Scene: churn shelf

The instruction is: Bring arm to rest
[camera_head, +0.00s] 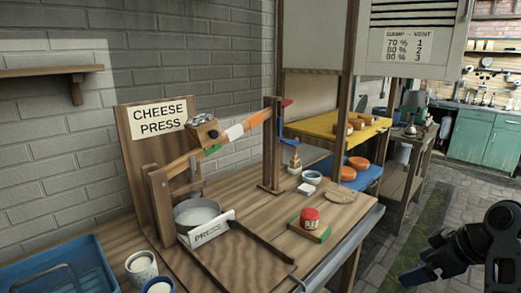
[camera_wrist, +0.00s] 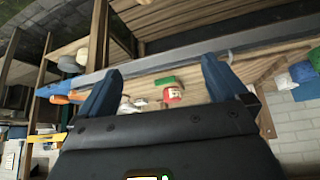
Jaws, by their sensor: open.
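My gripper (camera_head: 425,268) is at the lower right in the head view, past the right edge of the wooden table and apart from it. In the wrist view its two dark blue fingers (camera_wrist: 157,88) stand wide apart, with nothing held between them. My arm's dark links fill the lower right corner of the head view.
A wooden table (camera_head: 265,212) holds a cheese press (camera_head: 160,172) with a metal pot (camera_head: 197,215), and a red jar (camera_head: 310,218). A blue tray (camera_head: 60,270) is at the lower left. A shelf (camera_head: 335,128) stands behind. Paved floor is free on the right.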

